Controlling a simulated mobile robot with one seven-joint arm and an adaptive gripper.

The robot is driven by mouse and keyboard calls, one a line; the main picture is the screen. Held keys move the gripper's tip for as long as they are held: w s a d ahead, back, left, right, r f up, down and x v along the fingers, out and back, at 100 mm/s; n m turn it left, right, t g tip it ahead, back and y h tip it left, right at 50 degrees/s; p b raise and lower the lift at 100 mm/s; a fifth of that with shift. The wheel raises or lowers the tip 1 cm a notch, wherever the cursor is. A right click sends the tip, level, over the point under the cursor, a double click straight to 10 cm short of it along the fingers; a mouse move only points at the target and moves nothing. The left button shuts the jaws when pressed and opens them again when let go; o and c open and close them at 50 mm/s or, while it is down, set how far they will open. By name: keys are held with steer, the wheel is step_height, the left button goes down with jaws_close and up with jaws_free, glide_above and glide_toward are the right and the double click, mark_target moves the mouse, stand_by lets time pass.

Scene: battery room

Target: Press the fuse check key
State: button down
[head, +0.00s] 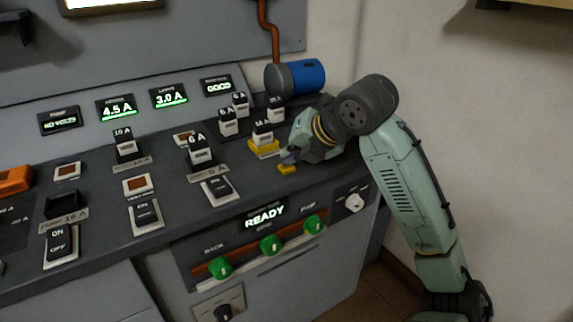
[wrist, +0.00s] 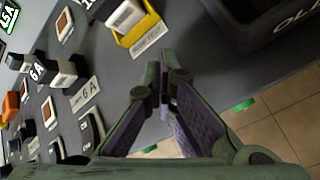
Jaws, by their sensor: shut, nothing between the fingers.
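A small yellow block (head: 287,169), which may be the fuse check key, sits on the grey bench top in the head view; I can read no label on it. My gripper (head: 290,157) is shut and empty, its tips low at this block; I cannot tell whether they touch. A yellow holder (head: 263,150) with a black-and-white fuse (head: 262,133) stands just behind and left. In the wrist view my gripper's tips (wrist: 162,88) are together beside the holder (wrist: 148,24) and its white label. The small block cannot be made out there.
A display (head: 216,86) reads GOOD; another (head: 265,217) reads READY above green handles (head: 271,244). Several fuses and rocker switches (head: 219,188) stand to the left. A blue cylinder (head: 303,75) lies behind. A dark bin (wrist: 262,40) marked OLD is close by in the wrist view.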

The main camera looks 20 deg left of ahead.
steer(key=shift+r+p, duration=0.7)
steer(key=shift+r, duration=0.15)
step_height(320, 180, up, 5)
steer(key=p, duration=0.3)
steer(key=shift+p, duration=0.4)
